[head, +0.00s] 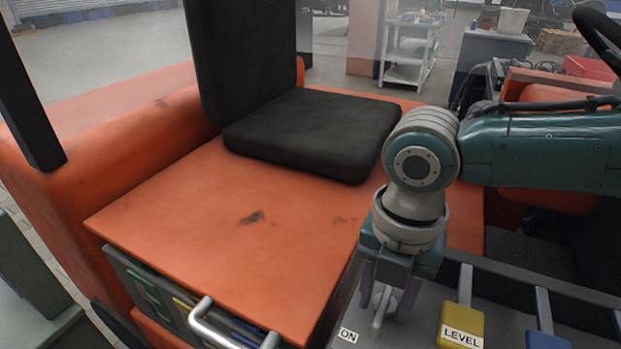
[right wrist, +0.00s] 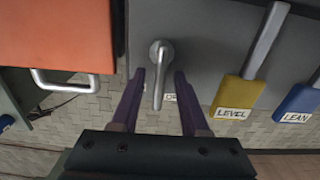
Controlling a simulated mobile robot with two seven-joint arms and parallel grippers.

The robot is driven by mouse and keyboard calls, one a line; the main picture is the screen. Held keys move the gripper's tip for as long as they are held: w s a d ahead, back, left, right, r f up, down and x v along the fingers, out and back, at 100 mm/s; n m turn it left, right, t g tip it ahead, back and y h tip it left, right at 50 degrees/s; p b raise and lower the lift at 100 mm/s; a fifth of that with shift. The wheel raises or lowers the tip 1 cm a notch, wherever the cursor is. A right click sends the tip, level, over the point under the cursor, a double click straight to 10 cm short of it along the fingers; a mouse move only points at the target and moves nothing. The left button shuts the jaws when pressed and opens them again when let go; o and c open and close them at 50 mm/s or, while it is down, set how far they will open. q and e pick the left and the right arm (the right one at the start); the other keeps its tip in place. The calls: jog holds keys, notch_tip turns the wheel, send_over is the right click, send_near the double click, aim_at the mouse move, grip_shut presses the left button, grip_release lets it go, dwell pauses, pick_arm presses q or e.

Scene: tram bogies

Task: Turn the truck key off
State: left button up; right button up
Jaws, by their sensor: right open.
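The truck key is a small silver lever (head: 381,301) on the grey control panel. In the right wrist view the key (right wrist: 161,66) points from its round pivot down toward my gripper. My right gripper (head: 390,292) is over the panel, and its purple fingers are open. In the right wrist view the gripper (right wrist: 160,88) has one finger on each side of the key, with a gap on both sides. An ON label (head: 348,335) shows left of the key. Another label (right wrist: 170,97), partly hidden by the key, seems to begin with "O". My left gripper is not in view.
A yellow LEVEL lever (head: 461,322) and a blue lever (head: 547,340), marked LEAN in the wrist view, stand right of the key. An orange seat base with a black cushion (head: 312,132) is behind. A drawer with a silver handle (head: 225,331) is at left.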

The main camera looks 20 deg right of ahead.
aim_at(386, 299)
notch_tip(386, 299, up, 10)
jog(key=shift+p, duration=0.3)
dwell(0.5)
